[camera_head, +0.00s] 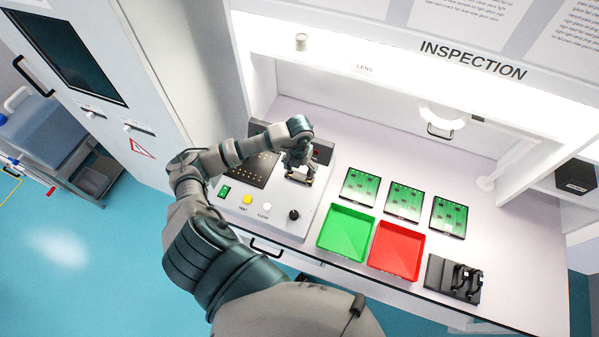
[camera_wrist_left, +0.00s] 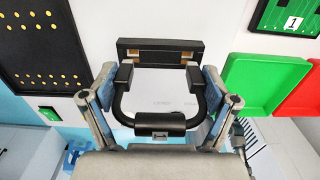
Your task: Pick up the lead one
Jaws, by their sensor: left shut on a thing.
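My left gripper (camera_head: 300,172) is over the right part of the test unit (camera_head: 262,215), pointing down. In the left wrist view the gripper (camera_wrist_left: 160,78) is shut on a black U-shaped lead (camera_wrist_left: 160,121) with a thick middle piece. A black bar with two brass-coloured spots (camera_wrist_left: 160,45) lies just beyond the fingertips; I cannot tell whether it touches the lead. A black holder (camera_head: 437,272) with black looped pieces (camera_head: 466,281) stands at the right front of the bench. My right gripper is not in view.
A green tray (camera_head: 346,232) and a red tray (camera_head: 397,250) stand right of the test unit. Several green circuit boards (camera_head: 403,201) lie behind them. A lamp (camera_head: 442,118) hangs over the bench. Bare bench (camera_head: 520,265) lies to the right.

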